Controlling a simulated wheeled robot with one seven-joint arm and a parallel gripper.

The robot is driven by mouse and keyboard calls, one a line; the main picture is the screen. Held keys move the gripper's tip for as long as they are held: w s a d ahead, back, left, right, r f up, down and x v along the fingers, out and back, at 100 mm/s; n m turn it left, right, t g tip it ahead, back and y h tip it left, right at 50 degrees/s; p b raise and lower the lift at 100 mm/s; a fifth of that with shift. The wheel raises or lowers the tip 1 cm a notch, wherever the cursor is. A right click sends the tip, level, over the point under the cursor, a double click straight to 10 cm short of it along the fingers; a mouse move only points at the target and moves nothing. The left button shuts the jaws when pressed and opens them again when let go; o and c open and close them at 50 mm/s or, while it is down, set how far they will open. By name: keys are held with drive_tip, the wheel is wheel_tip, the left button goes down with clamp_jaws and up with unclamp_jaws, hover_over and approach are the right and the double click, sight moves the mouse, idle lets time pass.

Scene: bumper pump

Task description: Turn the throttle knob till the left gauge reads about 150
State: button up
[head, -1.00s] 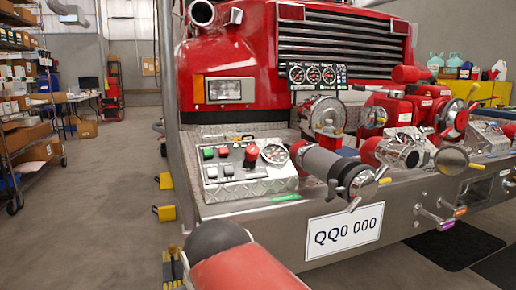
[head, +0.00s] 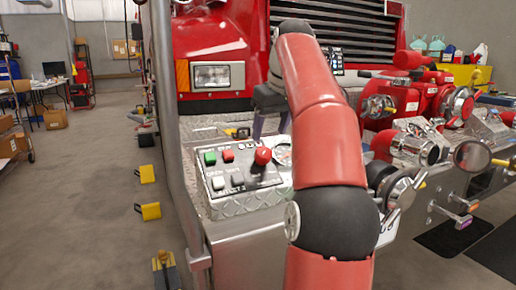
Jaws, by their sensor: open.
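The control panel (head: 240,199) on the bumper carries a large red knob (head: 262,156), which looks like the throttle knob. Smaller green and red buttons sit to its left. My gripper (head: 271,128) is partly visible behind my red arm, just above and behind the knob. Its fingers point down, open and apart from the knob. The three-gauge cluster (head: 336,61) on the truck front is mostly hidden by my arm; only its right edge shows. The left gauge is hidden, so its reading cannot be told. A round panel dial (head: 283,150) is partly covered by my arm.
The grey post (head: 170,100) stands left of the panel. Pipes and valves (head: 415,148) crowd the bumper to the right. Yellow blocks (head: 147,174) lie on the floor at left. The floor there is otherwise mostly clear.

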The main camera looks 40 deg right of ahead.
sight(264, 151)
drive_tip(key=b+x, duration=0.2)
drive_tip(key=x, duration=0.5)
drive_tip(key=shift+f, duration=0.2)
drive_tip(key=shift+c, duration=0.2)
drive_tip(key=shift+a, duration=0.1)
drive_tip(key=c, duration=0.9)
drive_tip(key=shift+r, duration=0.1)
